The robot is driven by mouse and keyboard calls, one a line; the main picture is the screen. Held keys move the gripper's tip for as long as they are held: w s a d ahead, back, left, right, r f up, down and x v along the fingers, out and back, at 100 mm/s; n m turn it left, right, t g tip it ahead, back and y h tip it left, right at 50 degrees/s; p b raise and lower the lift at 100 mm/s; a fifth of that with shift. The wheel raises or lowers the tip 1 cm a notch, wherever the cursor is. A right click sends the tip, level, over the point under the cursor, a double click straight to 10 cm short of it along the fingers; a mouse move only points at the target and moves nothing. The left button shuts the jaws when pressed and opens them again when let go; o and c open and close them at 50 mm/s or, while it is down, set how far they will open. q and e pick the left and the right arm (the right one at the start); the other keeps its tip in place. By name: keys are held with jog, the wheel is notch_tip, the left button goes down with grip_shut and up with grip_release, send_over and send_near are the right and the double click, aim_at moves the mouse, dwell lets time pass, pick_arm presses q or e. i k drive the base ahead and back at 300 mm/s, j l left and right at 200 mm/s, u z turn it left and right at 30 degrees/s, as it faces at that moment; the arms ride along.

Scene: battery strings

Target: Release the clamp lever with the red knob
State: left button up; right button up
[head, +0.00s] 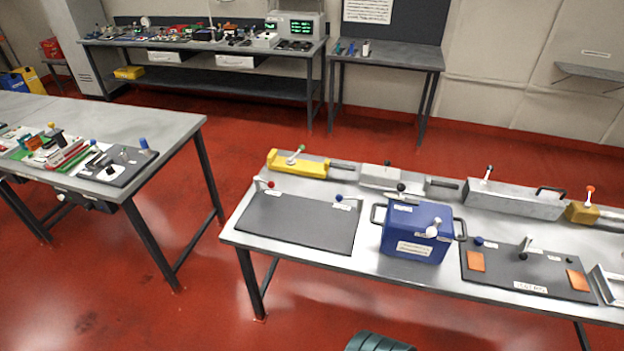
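A clamp lever with a small red knob (271,185) is at the back left corner of the dark mat (297,224), near the left end of the near steel table. A short rod runs from the knob toward the left, and a white label lies beside it. The lever is too small to tell its exact position. A similar lever with a blue knob (339,198) is at the mat's back right corner. An orange-red knob (590,189) stands upright on a yellow block at the table's right. Neither of my grippers is in view.
A blue box (414,230) with handles stands right of the mat. Another dark panel (526,268) with orange pads is farther right. A dark ridged thing (378,342) shows at the bottom edge. The mat's middle is clear.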

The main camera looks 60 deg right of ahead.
aim_at(271, 185)
jog(key=z, duration=1.6)
jog(key=i+j+z, duration=0.1)
jog(key=j+z, duration=1.2)
jog(key=i+l, duration=0.05)
jog(key=l, duration=0.05)
